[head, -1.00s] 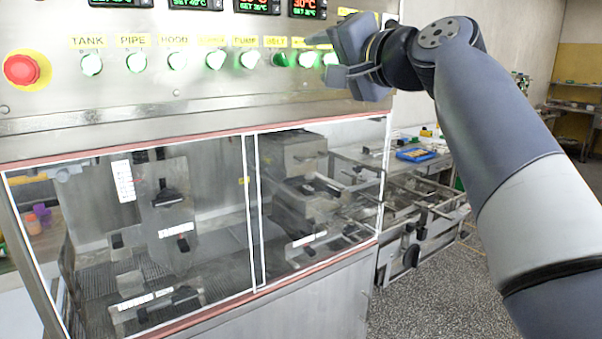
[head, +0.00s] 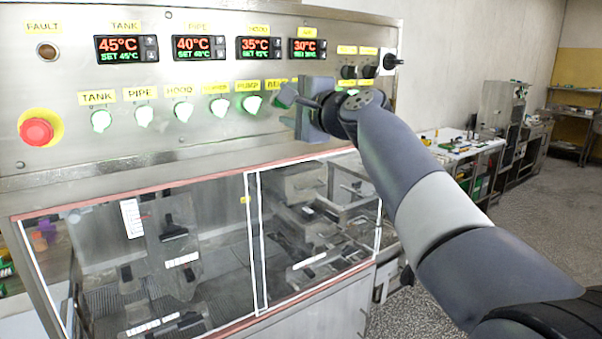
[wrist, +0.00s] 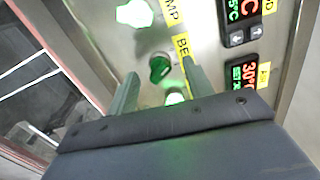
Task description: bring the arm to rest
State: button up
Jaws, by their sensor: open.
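My gripper (head: 288,107) is at the end of my raised, bent arm (head: 395,160), in front of the control panel of the machine. In the head view it hides the knob under the BELT label (head: 274,86). In the wrist view my gripper (wrist: 160,73) has its two fingers apart, with a dark green knob (wrist: 159,68) showing between them beside the BELT label (wrist: 183,46). Nothing is held. I cannot tell whether the fingers touch the knob.
Lit knobs, such as the PUMP knob (head: 252,103), run along the panel, with temperature displays (head: 127,48) above. A red emergency button (head: 37,131) is at the left. A clear-windowed cabinet (head: 215,315) lies below. Open floor (head: 540,215) and a workbench (head: 455,148) are at the right.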

jog(key=s+d+m, duration=0.5)
jog(key=s+d, duration=0.1)
jog(key=s, duration=0.3)
jog(key=shift+b, duration=0.35)
